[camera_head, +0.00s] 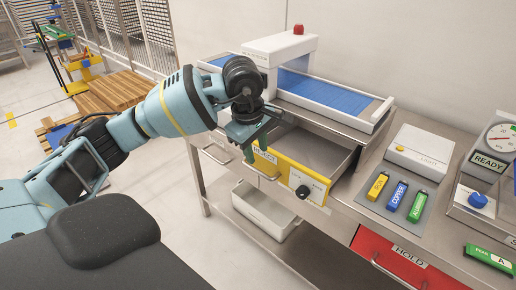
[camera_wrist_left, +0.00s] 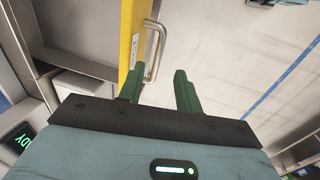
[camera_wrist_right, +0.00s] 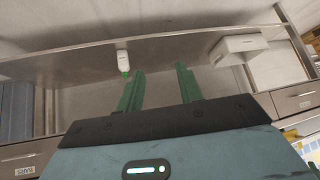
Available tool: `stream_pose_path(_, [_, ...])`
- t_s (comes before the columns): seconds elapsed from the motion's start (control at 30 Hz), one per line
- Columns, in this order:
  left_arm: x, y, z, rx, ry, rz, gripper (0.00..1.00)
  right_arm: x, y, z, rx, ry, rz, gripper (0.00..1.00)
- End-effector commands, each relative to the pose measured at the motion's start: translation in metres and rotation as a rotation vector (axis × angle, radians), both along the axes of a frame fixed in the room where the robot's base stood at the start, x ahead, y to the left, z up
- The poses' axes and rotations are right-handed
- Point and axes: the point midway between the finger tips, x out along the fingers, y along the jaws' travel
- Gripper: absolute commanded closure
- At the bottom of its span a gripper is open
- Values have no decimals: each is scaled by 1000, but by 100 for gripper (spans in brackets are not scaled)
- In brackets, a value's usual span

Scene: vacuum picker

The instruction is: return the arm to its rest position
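My left arm reaches in from the left in the head view, and its gripper (camera_head: 252,150) is by the left end of a pulled-out drawer with a yellow front (camera_head: 290,177). The left wrist view shows its two green fingers (camera_wrist_left: 158,85) apart with nothing between them. The drawer's metal handle (camera_wrist_left: 156,50) is just beyond the fingertips; I cannot tell whether they touch. My right gripper (camera_wrist_right: 160,78) shows only in the right wrist view. Its fingers are apart and empty, facing a metal bench.
The drawer's visible inside (camera_head: 316,150) looks empty. A white bin (camera_head: 266,209) is on the lower shelf. A red drawer (camera_head: 388,258) is at the front right. Yellow, blue and green blocks (camera_head: 397,196) lie on the bench.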

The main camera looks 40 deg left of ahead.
Motion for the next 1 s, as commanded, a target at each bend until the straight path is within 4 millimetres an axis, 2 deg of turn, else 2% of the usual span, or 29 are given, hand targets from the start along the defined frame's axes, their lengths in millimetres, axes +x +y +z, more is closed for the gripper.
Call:
stream_pose_path(0.27, [0,-1,-1,-3,1,-1,66,2,0,1,1,-4,0,64])
stream_pose_path(0.37, [-3,-13,-9,-47,15,-9,66,3,0,2,0,-6,0,64])
stream_pose_path(0.47, [-11,-45,-28,-170,53,-21,66,4,0,3,0,-9,0,64])
stream_pose_path(0.6, [-39,-118,-58,-480,163,-3,66,6,0,7,0,-14,-1,64])
stream_pose_path(0.67, [-53,-150,-65,-628,223,29,66,5,0,8,0,-15,-1,64])
stream_pose_path(0.7, [-62,-169,-67,-727,266,58,66,5,0,9,0,-14,-1,64])
stream_pose_path(0.8, [-83,-210,-67,-966,385,155,66,4,0,11,-2,-14,0,64])
stream_pose_path(0.9, [-99,-241,-60,-1196,517,288,66,3,-1,13,-2,-14,0,64])
stream_pose_path(1.0, [-109,-261,-51,-1416,655,457,66,5,-1,16,-2,-21,-1,64])
